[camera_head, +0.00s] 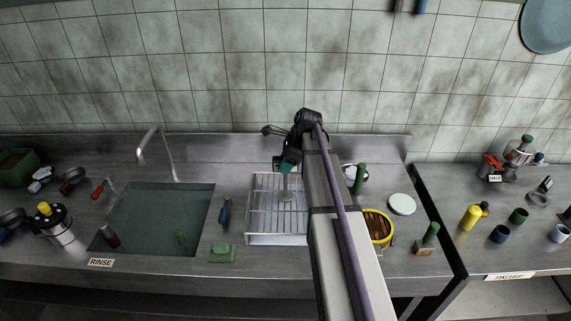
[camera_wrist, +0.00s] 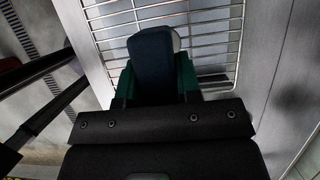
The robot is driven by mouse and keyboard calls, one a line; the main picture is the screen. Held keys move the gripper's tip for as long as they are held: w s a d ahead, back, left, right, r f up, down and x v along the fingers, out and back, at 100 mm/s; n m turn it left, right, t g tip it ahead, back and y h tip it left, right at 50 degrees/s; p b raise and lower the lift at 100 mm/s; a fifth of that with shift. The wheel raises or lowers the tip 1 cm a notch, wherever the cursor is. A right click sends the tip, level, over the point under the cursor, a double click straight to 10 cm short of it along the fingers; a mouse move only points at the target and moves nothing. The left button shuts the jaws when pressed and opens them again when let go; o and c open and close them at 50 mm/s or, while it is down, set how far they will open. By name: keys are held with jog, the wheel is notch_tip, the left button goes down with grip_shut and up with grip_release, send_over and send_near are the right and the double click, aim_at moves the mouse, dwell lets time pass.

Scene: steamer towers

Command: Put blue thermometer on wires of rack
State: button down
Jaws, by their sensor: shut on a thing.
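The wire rack (camera_head: 262,215) is a pale, box-like frame on the steel counter, right of the sink; its wires also show in the wrist view (camera_wrist: 216,22). My gripper (camera_head: 287,167) is over the back part of the rack. In the wrist view its green fingers (camera_wrist: 153,84) are shut on the blue thermometer (camera_wrist: 152,58), a dark blue body with a pale rounded edge behind it. In the head view a grey round piece (camera_head: 286,196) shows below the gripper over the wires, seemingly part of the thermometer. I cannot tell whether it touches the wires.
A sink (camera_head: 150,222) lies left of the rack. A blue-handled tool (camera_head: 225,211) and a green block (camera_head: 222,253) lie between them. A yellow-rimmed basket (camera_head: 389,238) and a pale round lid (camera_head: 402,204) are to the right. The tiled wall is close behind.

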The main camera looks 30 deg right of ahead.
jog(key=shift+f+b, duration=0.45)
jog(key=shift+f, duration=0.05)
jog(key=c, duration=0.7)
grip_release()
jog(key=shift+c, duration=0.2)
jog(key=p+v, duration=1)
jog(key=v, duration=0.1)
jog(key=shift+w+a+r, duration=0.1)
jog(key=shift+a, duration=0.05)
